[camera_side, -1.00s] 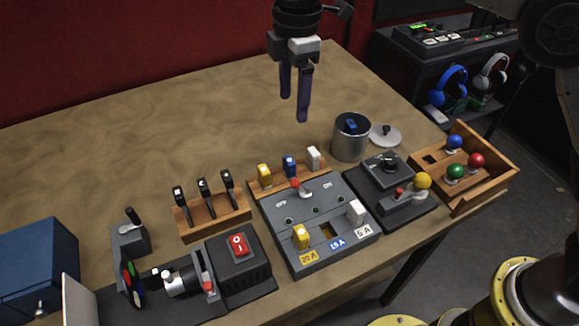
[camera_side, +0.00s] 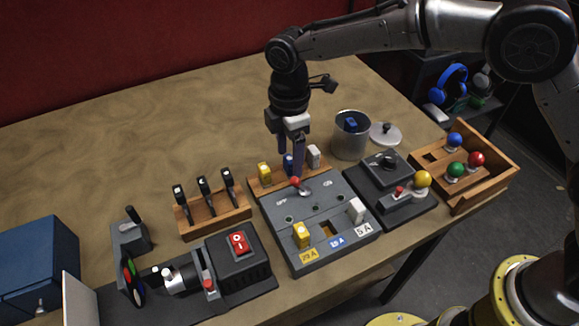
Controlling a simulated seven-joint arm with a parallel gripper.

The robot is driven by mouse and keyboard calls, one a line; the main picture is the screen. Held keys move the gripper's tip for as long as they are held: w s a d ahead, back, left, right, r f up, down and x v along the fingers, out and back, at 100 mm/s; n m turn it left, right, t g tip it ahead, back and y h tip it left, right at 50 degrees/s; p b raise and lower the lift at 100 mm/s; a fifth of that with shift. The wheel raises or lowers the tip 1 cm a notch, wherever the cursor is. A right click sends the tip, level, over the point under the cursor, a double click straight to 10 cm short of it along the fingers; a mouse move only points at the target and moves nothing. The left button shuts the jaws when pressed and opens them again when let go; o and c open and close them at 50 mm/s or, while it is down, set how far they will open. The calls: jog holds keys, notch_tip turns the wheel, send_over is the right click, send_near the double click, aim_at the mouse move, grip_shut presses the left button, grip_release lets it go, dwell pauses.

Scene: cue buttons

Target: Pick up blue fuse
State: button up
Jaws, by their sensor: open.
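The blue fuse (camera_side: 288,164) stands upright in a wooden rack (camera_side: 265,185), between a yellow fuse (camera_side: 265,171) and a white fuse (camera_side: 313,156). My gripper (camera_side: 290,172) is open and points down, with its fingers at the blue fuse. One finger hides part of the fuse; I cannot tell whether the fingers touch it. Another blue piece (camera_side: 351,125) is inside the metal can. The grey fuse panel (camera_side: 320,215) in front of the rack holds a yellow fuse (camera_side: 301,234) and a white fuse (camera_side: 356,210), with an empty slot (camera_side: 326,229) between them.
A red-tipped lever (camera_side: 296,183) stands on the panel close to my fingers. The metal can (camera_side: 350,145) and its lid (camera_side: 385,134) are at the back right. A rack of black pieces (camera_side: 213,222) is at the left. The table (camera_side: 150,130) behind is clear.

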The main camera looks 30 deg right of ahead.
jog(key=shift+f, duration=1.25)
grip_shut()
